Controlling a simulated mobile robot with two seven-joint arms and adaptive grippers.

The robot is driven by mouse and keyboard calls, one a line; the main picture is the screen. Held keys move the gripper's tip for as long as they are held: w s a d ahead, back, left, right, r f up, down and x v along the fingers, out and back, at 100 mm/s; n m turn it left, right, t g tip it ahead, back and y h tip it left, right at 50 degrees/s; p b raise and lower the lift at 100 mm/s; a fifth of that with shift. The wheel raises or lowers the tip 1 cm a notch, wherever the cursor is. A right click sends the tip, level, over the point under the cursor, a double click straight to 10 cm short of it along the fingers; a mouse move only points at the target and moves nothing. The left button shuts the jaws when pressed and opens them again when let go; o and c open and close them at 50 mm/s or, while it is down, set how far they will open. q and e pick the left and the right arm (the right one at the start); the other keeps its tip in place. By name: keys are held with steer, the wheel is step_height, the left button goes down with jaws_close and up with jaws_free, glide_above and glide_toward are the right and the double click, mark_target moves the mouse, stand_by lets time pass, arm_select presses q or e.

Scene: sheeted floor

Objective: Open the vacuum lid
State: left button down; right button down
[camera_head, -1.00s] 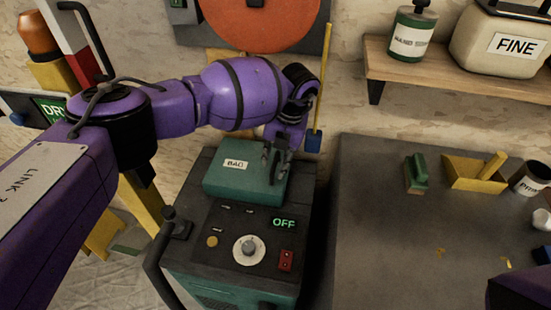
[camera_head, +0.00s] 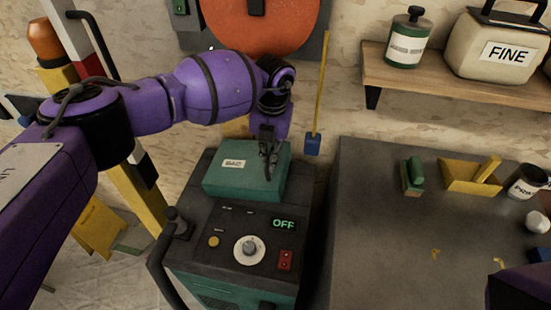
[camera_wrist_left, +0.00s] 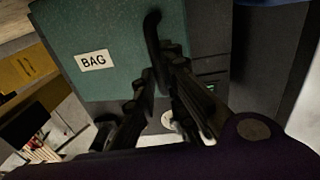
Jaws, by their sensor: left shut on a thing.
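The vacuum (camera_head: 228,290) is a dark grey and green machine standing on the floor. Its green lid (camera_head: 215,183) has a white label, which reads BAG in the left wrist view (camera_wrist_left: 62,30). The lid looks closed, lying on the body behind the control panel. My left gripper (camera_head: 269,168) is over the right part of the lid. In the left wrist view the gripper (camera_wrist_left: 160,72) is shut on the curved black lid handle (camera_wrist_left: 152,30). The fingers hide part of the handle. My right gripper is out of view.
The panel has a dial (camera_head: 249,250), a red switch (camera_head: 285,260) and a display (camera_head: 284,224) reading OFF. A black push handle (camera_head: 163,270) is at the left. A grey workbench (camera_head: 385,240) stands close on the right. A shelf (camera_head: 440,90) hangs above it.

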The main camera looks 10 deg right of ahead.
arm_select(q)
steer(key=w+a+r+g+h+p, duration=0.1)
steer(key=w+a+r+h, duration=0.2)
steer(key=a+r, duration=0.3)
steer(key=shift+w+a+r+g+h, duration=0.3)
steer(key=shift+a+h, duration=0.1)
steer(key=shift+a, duration=1)
steer(key=shift+f, duration=0.1)
steer(key=shift+s, duration=0.1)
